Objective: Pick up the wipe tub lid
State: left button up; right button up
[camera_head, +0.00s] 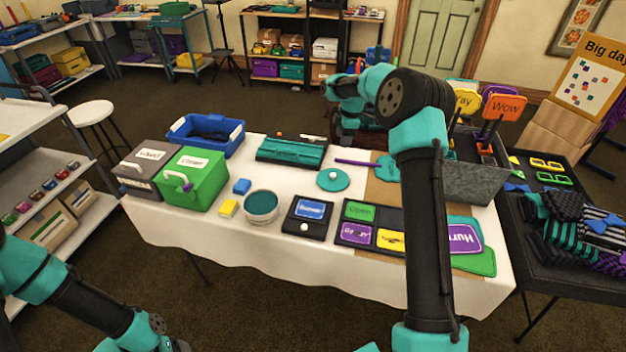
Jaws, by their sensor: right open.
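The wipe tub lid (333,179) is a flat teal disc with a small white knob, lying on the white-covered table. The round wipe tub (262,207) stands to its left and nearer, with teal showing at its top. My right gripper (344,135) is open beyond the lid, near the table's back edge and apart from it. It is small and dark, and its fingertips are hard to make out. My left arm shows at lower left, but its gripper is out of view.
A purple-handled teal paddle (384,165) lies just right of the lid. A teal case (291,150), blue bin (207,135), green box (194,180) and grey bin (470,178) stand around. My right arm crosses the table's right part.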

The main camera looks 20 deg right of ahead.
dwell(0.3)
send_over(333, 174)
jog(key=d, duration=0.1)
jog(key=f, duration=1.2)
jog(key=shift+s, duration=0.2)
jog(key=shift+w+a+f, duration=0.1)
jog(key=shift+a+f, duration=0.15)
jog(key=shift+f, duration=1.05)
jog(key=shift+w+a+f, duration=0.1)
jog(key=shift+a+f, duration=0.1)
jog(key=shift+f, duration=1.1)
